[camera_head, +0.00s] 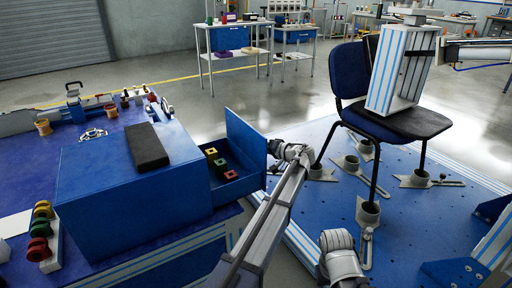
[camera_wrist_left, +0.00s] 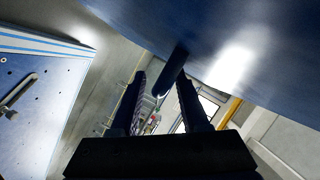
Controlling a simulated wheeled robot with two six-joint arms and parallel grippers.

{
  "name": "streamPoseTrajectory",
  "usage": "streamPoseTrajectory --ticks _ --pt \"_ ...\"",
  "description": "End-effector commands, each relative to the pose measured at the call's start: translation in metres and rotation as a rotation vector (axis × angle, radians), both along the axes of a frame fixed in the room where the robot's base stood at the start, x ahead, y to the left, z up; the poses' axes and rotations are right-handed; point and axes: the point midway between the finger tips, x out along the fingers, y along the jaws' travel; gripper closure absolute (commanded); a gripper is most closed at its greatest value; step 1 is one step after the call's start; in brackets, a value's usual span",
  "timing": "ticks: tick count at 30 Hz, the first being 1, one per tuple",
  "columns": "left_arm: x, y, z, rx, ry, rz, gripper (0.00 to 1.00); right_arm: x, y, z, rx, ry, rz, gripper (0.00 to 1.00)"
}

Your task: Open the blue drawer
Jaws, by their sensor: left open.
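The blue drawer (camera_head: 246,142) stands pulled out from the right side of a blue cabinet (camera_head: 130,200) on the workbench. Several coloured blocks (camera_head: 219,163) in red, green and yellow lie inside it. My left gripper (camera_head: 273,149) is at the outer face of the drawer front, mostly hidden by my own wrist. In the left wrist view the two dark fingers (camera_wrist_left: 160,88) are apart, with a dark blue bar-like handle (camera_wrist_left: 173,72) between or just beyond their tips; contact cannot be told. The drawer's blue surface (camera_wrist_left: 230,40) fills the upper right.
A black block (camera_head: 147,146) lies on the cabinet top. Colored spools (camera_head: 40,230) stand at the bench's left. A blue chair (camera_head: 350,75) bearing a white-and-blue box (camera_head: 393,72) stands on a blue platform (camera_head: 325,200) at right. Open floor lies behind.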

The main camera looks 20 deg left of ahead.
Motion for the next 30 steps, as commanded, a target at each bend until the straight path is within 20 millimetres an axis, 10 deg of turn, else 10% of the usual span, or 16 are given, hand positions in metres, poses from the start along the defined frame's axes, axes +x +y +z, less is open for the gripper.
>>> streamPoseTrajectory --ticks 30 --pt "-0.028 -0.072 0.017 0.000 0.000 0.000 0.55 0.000 0.000 0.017 0.000 0.000 0.004 0.50"
